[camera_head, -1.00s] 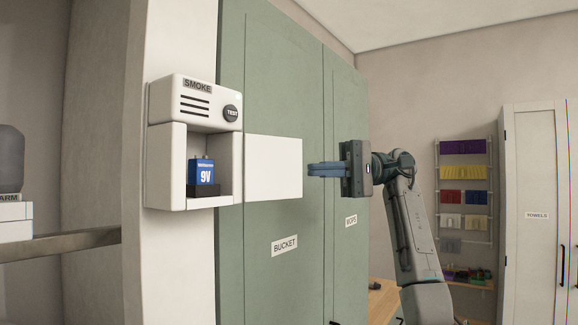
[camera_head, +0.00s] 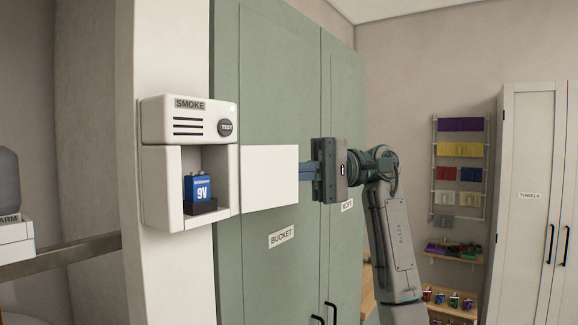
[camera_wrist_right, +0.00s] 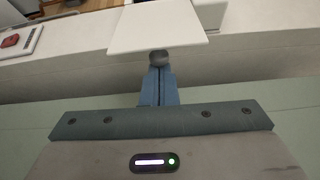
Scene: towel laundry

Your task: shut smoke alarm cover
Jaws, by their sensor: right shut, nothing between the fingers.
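The white smoke alarm (camera_head: 188,120) is mounted on a white wall post, with a round TEST button on its upper part. Its lower compartment is open and holds a blue 9V battery (camera_head: 200,190) in a dark holder. The white cover (camera_head: 270,178) stands swung out to the right of the compartment. My right gripper (camera_head: 303,172) is shut and empty, its fingertips close to the cover's right edge. In the right wrist view the blue fingers (camera_wrist_right: 159,85) point at the cover (camera_wrist_right: 158,25); whether they touch it I cannot tell. My left gripper is not in view.
Green cabinet doors (camera_head: 265,90) labelled BUCKET and MOPS stand behind the cover and gripper. A shelf (camera_head: 65,258) juts out at the left. A rack of coloured cloths (camera_head: 461,165) and a white TOWELS cabinet (camera_head: 530,130) are farther right.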

